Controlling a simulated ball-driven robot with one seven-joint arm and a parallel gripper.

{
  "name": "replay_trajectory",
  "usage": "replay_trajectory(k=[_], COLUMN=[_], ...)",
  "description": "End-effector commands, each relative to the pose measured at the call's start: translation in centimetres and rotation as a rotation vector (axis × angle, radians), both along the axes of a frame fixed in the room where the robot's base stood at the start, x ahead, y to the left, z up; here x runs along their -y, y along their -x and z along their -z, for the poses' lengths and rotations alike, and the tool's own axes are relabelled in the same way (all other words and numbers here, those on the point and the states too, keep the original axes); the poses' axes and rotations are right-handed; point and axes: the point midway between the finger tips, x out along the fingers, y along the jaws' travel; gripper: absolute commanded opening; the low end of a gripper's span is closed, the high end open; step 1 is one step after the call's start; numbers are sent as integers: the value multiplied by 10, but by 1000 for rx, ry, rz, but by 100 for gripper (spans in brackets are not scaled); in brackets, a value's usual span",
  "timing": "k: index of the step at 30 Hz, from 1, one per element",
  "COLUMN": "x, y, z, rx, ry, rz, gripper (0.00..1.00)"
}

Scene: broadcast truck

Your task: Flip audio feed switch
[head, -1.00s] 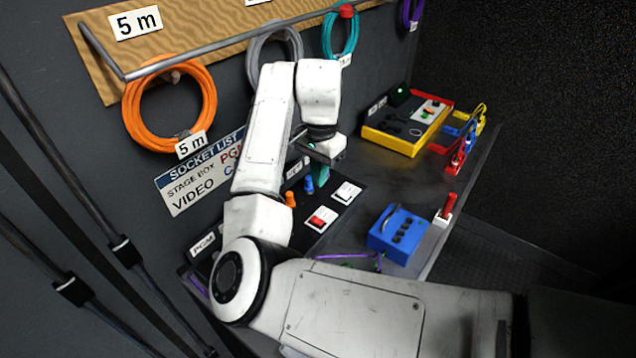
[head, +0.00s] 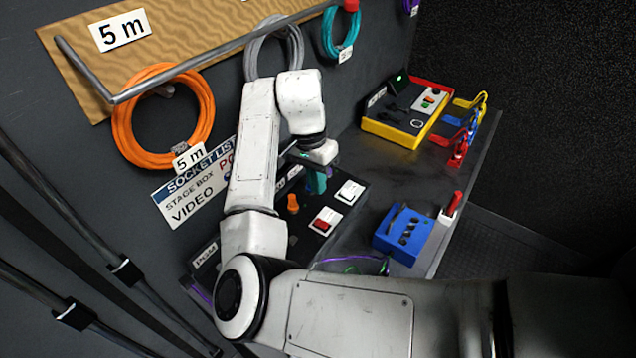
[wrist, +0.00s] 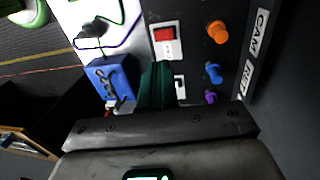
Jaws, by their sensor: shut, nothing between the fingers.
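A black panel on the desk carries two rocker switches on white plates. One switch has a red rocker (head: 325,221) and also shows in the wrist view (wrist: 165,35). The other, white switch (head: 349,191) shows in the wrist view (wrist: 180,84) just right of my fingers, partly hidden by them. I cannot read which one is the audio feed. My gripper (head: 317,185) has teal fingers pointing down over the panel, left of the white switch in the head view. In the wrist view, my gripper (wrist: 158,68) is shut and empty. Whether the tips touch the panel cannot be told.
An orange knob (wrist: 217,32), a blue knob (wrist: 214,72) and a purple knob (wrist: 210,97) line the panel. A blue box (head: 402,234) and a red lever (head: 452,206) stand near the desk edge. A yellow-and-red console (head: 384,131) is farther back. Cable coils hang on the wall.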

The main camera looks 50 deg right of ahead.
Motion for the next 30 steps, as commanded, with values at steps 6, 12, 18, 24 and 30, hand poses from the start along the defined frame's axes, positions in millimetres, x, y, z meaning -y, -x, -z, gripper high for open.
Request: replay_trajectory(k=[6, 12, 18, 24, 30], x=[0, 0, 0, 0, 0], y=[7, 13, 17, 18, 18], z=[42, 78, 103, 112, 113], rx=[-3, -2, -2, -1, -1], ry=[-2, -2, -3, -2, -2], rz=[-1, -1, 0, 1, 1], gripper=[0, 0, 0, 0, 0])
